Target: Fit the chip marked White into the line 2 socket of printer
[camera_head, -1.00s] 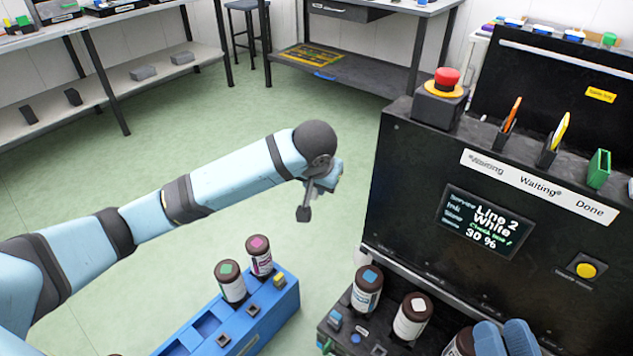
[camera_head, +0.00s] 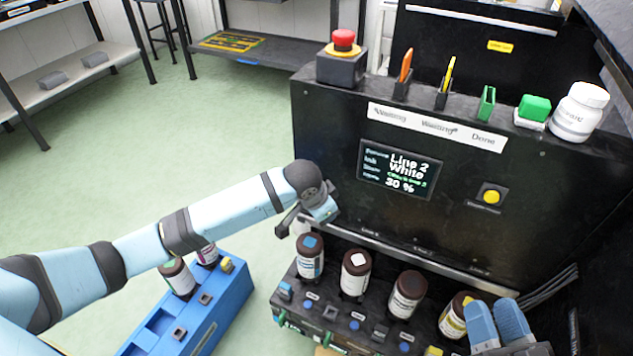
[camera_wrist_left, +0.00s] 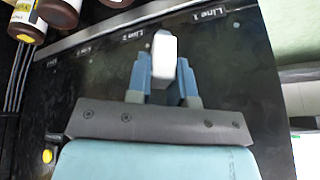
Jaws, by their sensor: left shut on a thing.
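In the left wrist view my left gripper (camera_wrist_left: 162,80) is shut on a small white chip (camera_wrist_left: 165,55); any marking on it is not readable. In the head view the left gripper (camera_head: 312,220) is beside the left front of the black printer (camera_head: 340,130), and the chip is hard to make out. The printer screen (camera_head: 400,170) reads Line 2, White, 30 %. Small dark square sockets (camera_head: 331,312) lie before the bottles. My right gripper (camera_head: 497,325) is at the lower right, its fingers close together.
Bottles with blue (camera_head: 310,258), brown (camera_head: 406,297) and yellow (camera_head: 460,314) markings stand on the ledge. A blue rack (camera_head: 205,315) with two bottles is left of it. An emergency button (camera_head: 343,42) and a white jar (camera_head: 579,112) are on top of the printer. Open floor lies left.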

